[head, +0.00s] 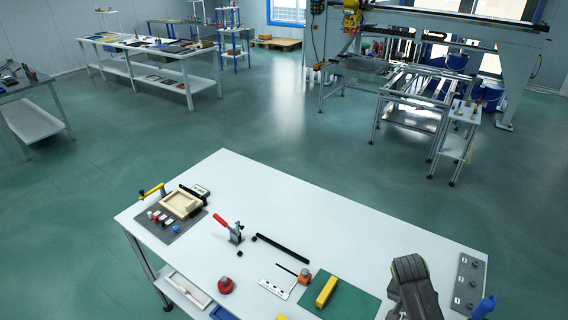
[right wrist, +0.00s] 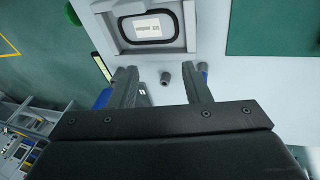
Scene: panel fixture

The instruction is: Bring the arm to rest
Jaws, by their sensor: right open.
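My right gripper (right wrist: 160,85) shows in the right wrist view with its two dark fingers apart and nothing held between them. A small grey knob (right wrist: 165,78) appears in the gap between the fingers, apart from both. Beyond the fingertips is a grey panel (right wrist: 188,40) with a black rounded ring and a white label (right wrist: 148,27). In the head view, a dark arm link of mine stands over the right front of the white table (head: 340,228); the gripper's fingers cannot be made out there. My left gripper is in neither view.
The table holds a red-handled clamp (head: 228,229), a black bar (head: 282,248), a red knob (head: 225,285), a yellow block (head: 326,291) on a green mat (head: 352,301), a wooden frame (head: 181,204) and a grey plate (head: 468,283). The table's back middle is clear.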

